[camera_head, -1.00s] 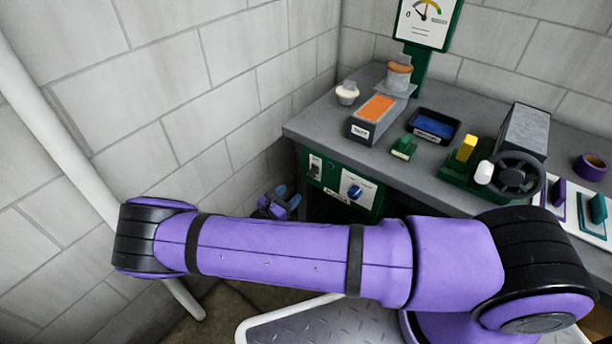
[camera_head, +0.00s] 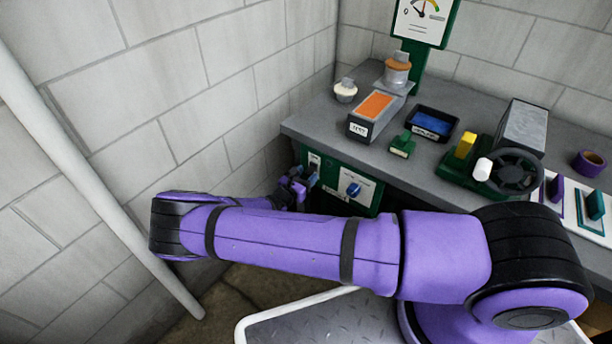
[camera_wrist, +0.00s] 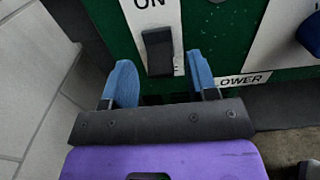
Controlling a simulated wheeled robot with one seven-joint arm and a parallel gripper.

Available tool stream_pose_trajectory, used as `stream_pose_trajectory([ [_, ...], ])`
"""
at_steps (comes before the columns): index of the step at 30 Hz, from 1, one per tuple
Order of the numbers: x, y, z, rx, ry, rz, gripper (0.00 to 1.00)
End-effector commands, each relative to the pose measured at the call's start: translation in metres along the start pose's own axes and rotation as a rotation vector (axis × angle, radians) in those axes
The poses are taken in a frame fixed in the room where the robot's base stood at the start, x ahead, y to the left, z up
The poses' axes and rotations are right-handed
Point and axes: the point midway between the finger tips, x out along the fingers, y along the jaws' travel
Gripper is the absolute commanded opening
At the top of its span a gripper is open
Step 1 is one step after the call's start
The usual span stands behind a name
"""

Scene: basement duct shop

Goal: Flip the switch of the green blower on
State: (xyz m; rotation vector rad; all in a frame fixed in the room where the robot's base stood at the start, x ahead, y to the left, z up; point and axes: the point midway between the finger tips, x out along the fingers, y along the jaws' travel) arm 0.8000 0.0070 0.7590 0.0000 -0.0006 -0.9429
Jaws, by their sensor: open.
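The green blower panel (camera_head: 335,183) is set under the front edge of the workbench. In the wrist view its green face (camera_wrist: 220,30) carries a white plate marked "ON" at the top with a black rocker switch (camera_wrist: 158,52) on it. In the head view my gripper (camera_head: 298,186) is in front of the panel's left part and partly hides the switch.
A blue knob (camera_head: 353,189) sits on a white plate right of the switch. The grey bench top (camera_head: 400,160) above holds an orange-topped block, a blue tray and a green-based machine with a wheel (camera_head: 512,172). A block wall and a white pipe (camera_head: 95,190) stand to the left.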

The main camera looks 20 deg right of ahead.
Motion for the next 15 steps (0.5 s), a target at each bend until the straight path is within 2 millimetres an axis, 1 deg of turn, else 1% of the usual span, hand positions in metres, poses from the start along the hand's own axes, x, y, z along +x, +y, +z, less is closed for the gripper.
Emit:
stream_pose_trajectory([
  [8,0.0012,0.0001,-0.0002,0.000,0.000,0.000,0.53],
  [11,0.0011,0.0001,-0.0002,0.000,0.000,0.000,0.33],
  [12,0.0011,0.0001,-0.0002,0.000,0.000,0.000,0.23],
  [15,0.0010,0.0001,-0.0002,0.000,0.001,0.000,0.04],
])
